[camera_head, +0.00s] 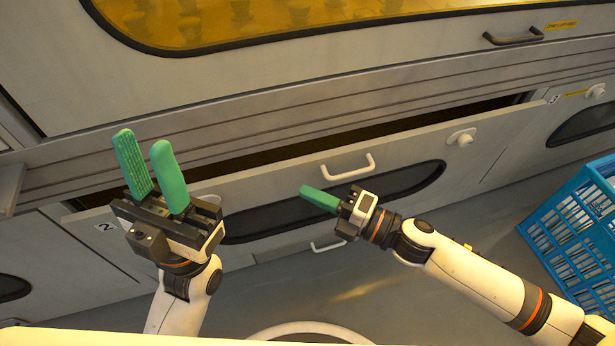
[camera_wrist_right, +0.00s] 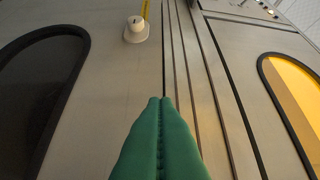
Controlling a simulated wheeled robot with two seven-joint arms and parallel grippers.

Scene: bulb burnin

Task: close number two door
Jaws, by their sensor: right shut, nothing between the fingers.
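The number two door (camera_head: 290,182) is a long grey panel with a "2" label (camera_head: 106,227), a white handle (camera_head: 347,167) and a dark oval window. Its top edge stands out from the cabinet, leaving a long dark gap (camera_head: 330,137), so it is ajar. My right gripper (camera_head: 304,191) is shut and empty, in front of the dark window below the handle. Its shut green fingers also show in the right wrist view (camera_wrist_right: 161,100); contact with the door cannot be told. My left gripper (camera_head: 142,142) is open and empty near the door's left end, fingers pointing up, partly hiding it.
A blue crate (camera_head: 575,235) stands on the floor at the right. A white knob (camera_head: 461,137) sits on the door's right part. The number three door (camera_head: 580,112) is beside it. A yellow-windowed upper panel (camera_head: 250,25) is above. Grey floor (camera_head: 440,205) shows below.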

